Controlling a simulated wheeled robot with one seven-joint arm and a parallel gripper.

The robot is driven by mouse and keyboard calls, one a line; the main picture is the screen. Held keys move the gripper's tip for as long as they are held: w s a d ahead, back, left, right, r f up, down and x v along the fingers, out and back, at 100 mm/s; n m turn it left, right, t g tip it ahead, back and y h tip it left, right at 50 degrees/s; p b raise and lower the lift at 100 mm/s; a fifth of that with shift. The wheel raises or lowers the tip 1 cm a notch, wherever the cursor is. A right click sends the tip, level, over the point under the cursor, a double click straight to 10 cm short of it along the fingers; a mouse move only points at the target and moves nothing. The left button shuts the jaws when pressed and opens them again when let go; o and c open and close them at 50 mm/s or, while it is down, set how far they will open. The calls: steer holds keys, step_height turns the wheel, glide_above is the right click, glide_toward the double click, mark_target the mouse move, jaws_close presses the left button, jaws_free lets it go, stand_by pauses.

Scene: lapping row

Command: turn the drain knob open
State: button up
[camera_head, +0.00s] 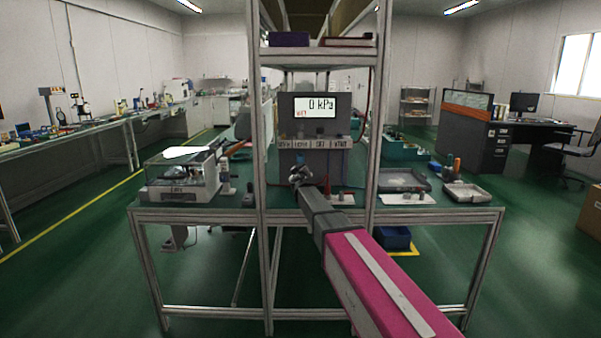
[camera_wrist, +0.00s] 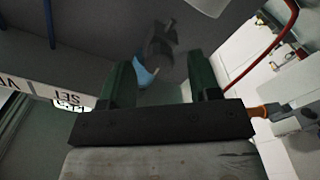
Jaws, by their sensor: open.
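A grey control unit (camera_head: 315,120) stands on the bench in the head view, with a screen reading 0 kPa and a row of labels below it. My gripper (camera_head: 299,172) is in front of its lower part, which it partly hides. In the wrist view my gripper (camera_wrist: 162,76) is open, its two dark green fingers apart. A small light blue piece (camera_wrist: 146,75) beside a dark grey shape shows between and beyond the fingers. I cannot tell whether this is the drain knob, or whether a finger touches it. No label reading drain is legible.
A clear-topped device (camera_head: 182,178) stands on the bench at left, and a grey tray (camera_head: 402,181) at right. Metal frame posts rise on both sides of the unit. A red tube (camera_wrist: 270,46) and an orange fitting (camera_wrist: 265,110) are right of the fingers in the wrist view.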

steer(key=shift+w, duration=0.6)
steer(key=c, duration=0.9)
steer(key=shift+c, duration=0.2)
